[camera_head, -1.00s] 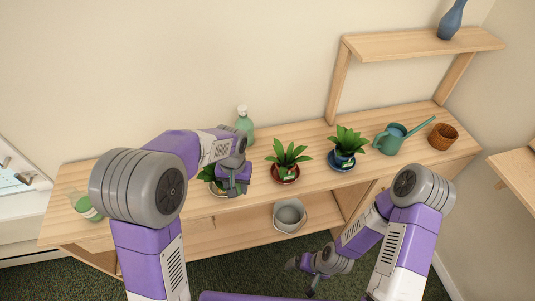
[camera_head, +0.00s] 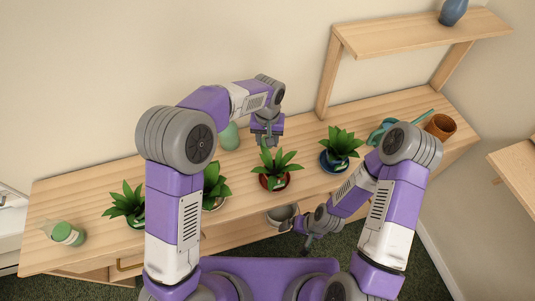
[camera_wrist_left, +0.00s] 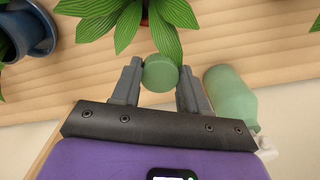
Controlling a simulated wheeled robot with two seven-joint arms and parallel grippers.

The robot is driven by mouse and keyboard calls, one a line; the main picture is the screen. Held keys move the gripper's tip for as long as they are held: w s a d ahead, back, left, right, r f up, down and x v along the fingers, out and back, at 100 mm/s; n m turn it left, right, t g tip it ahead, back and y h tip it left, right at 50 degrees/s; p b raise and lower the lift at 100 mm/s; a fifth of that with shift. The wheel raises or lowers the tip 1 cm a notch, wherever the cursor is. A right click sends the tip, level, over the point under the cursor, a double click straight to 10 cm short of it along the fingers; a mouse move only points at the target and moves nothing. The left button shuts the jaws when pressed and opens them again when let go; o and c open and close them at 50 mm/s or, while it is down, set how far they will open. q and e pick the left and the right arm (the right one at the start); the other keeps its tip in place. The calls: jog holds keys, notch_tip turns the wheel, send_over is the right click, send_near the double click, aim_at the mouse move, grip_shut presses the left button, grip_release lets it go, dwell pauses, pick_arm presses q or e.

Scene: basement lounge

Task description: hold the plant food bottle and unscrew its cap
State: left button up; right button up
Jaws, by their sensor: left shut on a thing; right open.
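My left gripper (camera_head: 266,137) is above the back of the wooden sideboard, just behind the plant in the red pot. In the left wrist view it is shut on a round green object (camera_wrist_left: 161,73), seen end-on between the fingertips. I cannot tell whether this is the plant food bottle's cap or the bottle itself. A green bottle with a pale label (camera_head: 68,234) stands apart at the sideboard's left end. My right gripper (camera_head: 308,247) hangs low in front of the sideboard, open, with nothing visible in it.
A pale green spray bottle (camera_head: 230,137) stands close beside the left gripper. Potted plants (camera_head: 275,181) (camera_head: 336,161) (camera_head: 126,207) line the sideboard (camera_head: 90,195). A teal watering can (camera_head: 379,132) and a brown pot (camera_head: 440,127) are at right. A grey bucket (camera_head: 281,218) sits below.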

aim_at(267, 161)
pick_arm(q)
jog(key=shift+s+f, duration=0.1)
jog(key=shift+f, duration=0.5)
notch_tip(267, 161, down, 9)
jog(key=shift+b, duration=0.9)
jog(key=shift+f, duration=0.15)
jog(key=o, duration=1.2)
jog(key=shift+c, duration=0.2)
jog(key=shift+r, duration=0.25)
notch_tip(267, 161, up, 12)
jog(key=shift+f+p, duration=0.1)
jog(key=shift+p, duration=1.05)
